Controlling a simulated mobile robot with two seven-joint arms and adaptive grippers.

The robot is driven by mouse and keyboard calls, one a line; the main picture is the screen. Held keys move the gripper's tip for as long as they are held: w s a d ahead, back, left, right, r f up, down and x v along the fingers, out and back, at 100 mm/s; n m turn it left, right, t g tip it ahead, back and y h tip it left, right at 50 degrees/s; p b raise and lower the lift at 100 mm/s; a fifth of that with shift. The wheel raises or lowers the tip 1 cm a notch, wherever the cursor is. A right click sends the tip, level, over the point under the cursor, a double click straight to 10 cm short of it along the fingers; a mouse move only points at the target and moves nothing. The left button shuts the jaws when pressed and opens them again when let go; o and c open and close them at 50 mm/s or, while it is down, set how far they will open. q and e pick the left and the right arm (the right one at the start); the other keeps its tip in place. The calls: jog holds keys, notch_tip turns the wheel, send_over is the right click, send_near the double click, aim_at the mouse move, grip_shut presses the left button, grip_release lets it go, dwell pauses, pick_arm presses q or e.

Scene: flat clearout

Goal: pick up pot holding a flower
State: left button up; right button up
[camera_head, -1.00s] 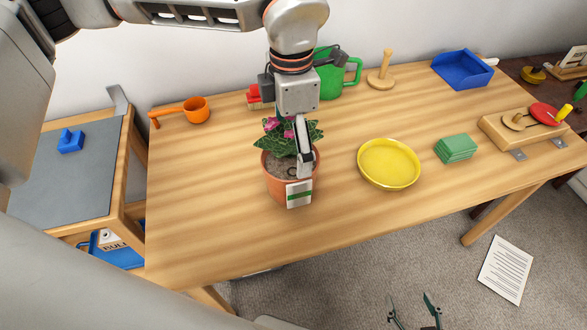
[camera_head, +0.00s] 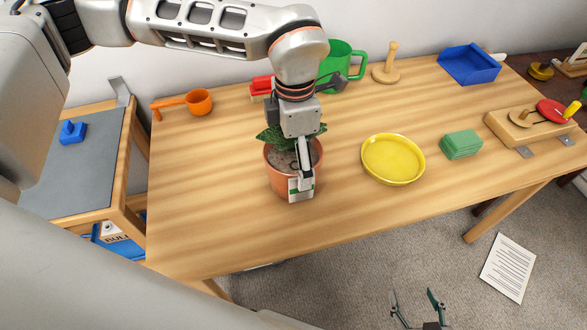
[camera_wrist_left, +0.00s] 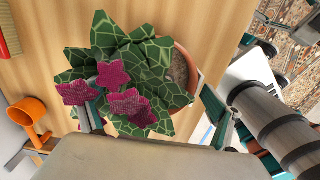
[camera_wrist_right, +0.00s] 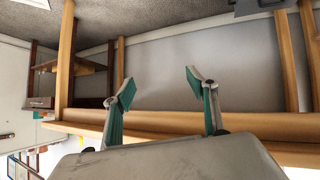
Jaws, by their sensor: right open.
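The terracotta pot (camera_head: 278,182) with a leafy plant stands upright on the wooden table. Green patterned leaves (camera_wrist_left: 150,60) and magenta flowers (camera_wrist_left: 128,102) fill the middle of the left wrist view, with the pot's rim (camera_wrist_left: 190,62) behind them. My left gripper (camera_head: 301,185) is low over the pot, with a pale finger pad in front of its near side. Its fingers are spread apart in the left wrist view (camera_wrist_left: 150,100); leaves partly hide one finger, and contact is unclear. My right gripper (camera_wrist_right: 160,85) is open and empty, below the table's front edge in the head view (camera_head: 418,308).
A yellow dish (camera_head: 393,160) and green blocks (camera_head: 461,144) lie right of the pot. A green mug (camera_head: 338,62) and red block (camera_head: 262,84) stand behind it, an orange pan (camera_head: 198,102) back left. The front-left tabletop is clear.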

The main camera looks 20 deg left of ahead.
pick_arm(q)
jog(key=shift+c, duration=0.5)
pick_arm(e)
jog(key=shift+s+f, duration=0.15)
jog(key=shift+s, duration=0.05)
